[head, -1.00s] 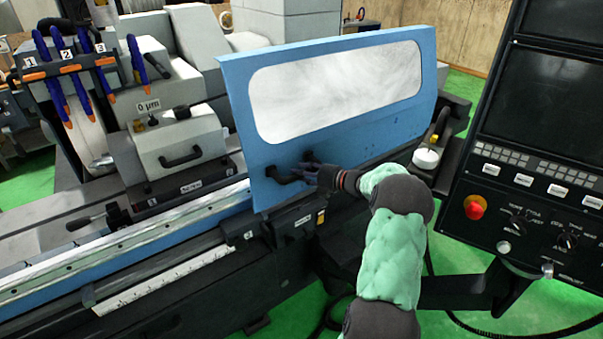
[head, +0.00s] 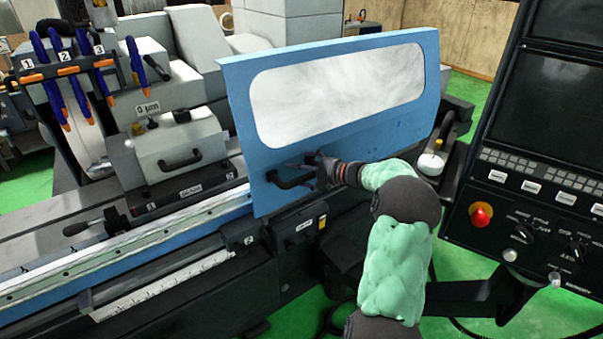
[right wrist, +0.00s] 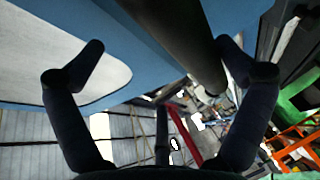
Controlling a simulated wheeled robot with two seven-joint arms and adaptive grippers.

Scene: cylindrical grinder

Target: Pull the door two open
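Door two, I take it, is the blue door panel (head: 245,160) with a large pale window (head: 335,95) in the middle of the head view. A black bar handle (head: 288,181) sits low on its face. My right gripper (head: 318,168) is at the right end of this handle. In the right wrist view my right gripper (right wrist: 162,50) has its fingers wide apart, with the dark handle bar (right wrist: 180,38) between them, nearer the right finger. It is not closed on the bar. My left gripper is not in view.
A control console (head: 545,150) with a red stop button (head: 481,215) stands close to the right of my arm. The machine's long rail (head: 110,245) runs at lower left.

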